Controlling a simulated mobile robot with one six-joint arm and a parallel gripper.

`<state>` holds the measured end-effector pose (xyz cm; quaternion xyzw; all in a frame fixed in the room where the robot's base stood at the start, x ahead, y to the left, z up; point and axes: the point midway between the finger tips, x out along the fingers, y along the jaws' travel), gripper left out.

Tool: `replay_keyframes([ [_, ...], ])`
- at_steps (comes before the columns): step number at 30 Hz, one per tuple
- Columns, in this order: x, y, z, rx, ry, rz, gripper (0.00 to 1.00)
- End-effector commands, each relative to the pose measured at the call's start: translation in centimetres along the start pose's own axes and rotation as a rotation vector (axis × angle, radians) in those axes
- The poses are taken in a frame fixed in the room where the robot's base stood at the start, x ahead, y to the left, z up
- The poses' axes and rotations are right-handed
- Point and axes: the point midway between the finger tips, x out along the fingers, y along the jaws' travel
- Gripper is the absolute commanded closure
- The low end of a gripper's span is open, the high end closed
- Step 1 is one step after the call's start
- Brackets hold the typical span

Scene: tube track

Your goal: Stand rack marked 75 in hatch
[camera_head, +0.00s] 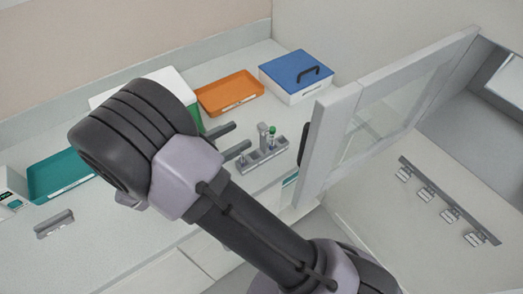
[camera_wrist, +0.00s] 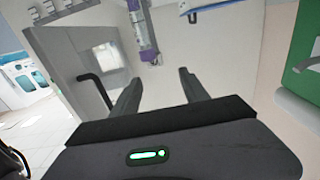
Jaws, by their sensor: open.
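A grey rack (camera_head: 264,156) stands on the bench just right of my gripper in the head view. It holds a green-capped tube (camera_head: 272,131) and a grey upright piece. A second grey rack (camera_head: 54,224) lies at the left with no tubes seen in it. No number is legible on either rack. My gripper (camera_head: 240,136) is open, its fingers apart and beside the first rack. In the wrist view my gripper (camera_wrist: 159,78) shows nothing between its fingers. A framed, windowed door (camera_head: 385,115) stands open at the right; I cannot tell whether it belongs to the hatch.
An orange tray (camera_head: 228,93) and a blue-lidded box (camera_head: 297,75) stand behind the rack. A teal tray (camera_head: 60,172) is at the left. A wall rail (camera_head: 452,203) with tags is at the right. The wrist view shows a purple cylindrical thing (camera_wrist: 143,28) beyond the fingers.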

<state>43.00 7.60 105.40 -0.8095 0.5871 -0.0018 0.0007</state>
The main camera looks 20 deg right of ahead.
Motion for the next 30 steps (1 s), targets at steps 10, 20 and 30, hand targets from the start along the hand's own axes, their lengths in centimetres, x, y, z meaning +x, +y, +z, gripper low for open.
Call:
replay_keyframes([
  [10, 6.8, 0.2, 0.3, -0.003, -0.002, 0.003, 0.47],
  [20, 11.6, 0.7, 0.9, -0.003, -0.003, 0.002, 0.47],
  [30, 11.5, 0.7, 0.8, -0.004, -0.002, 0.002, 0.83],
])
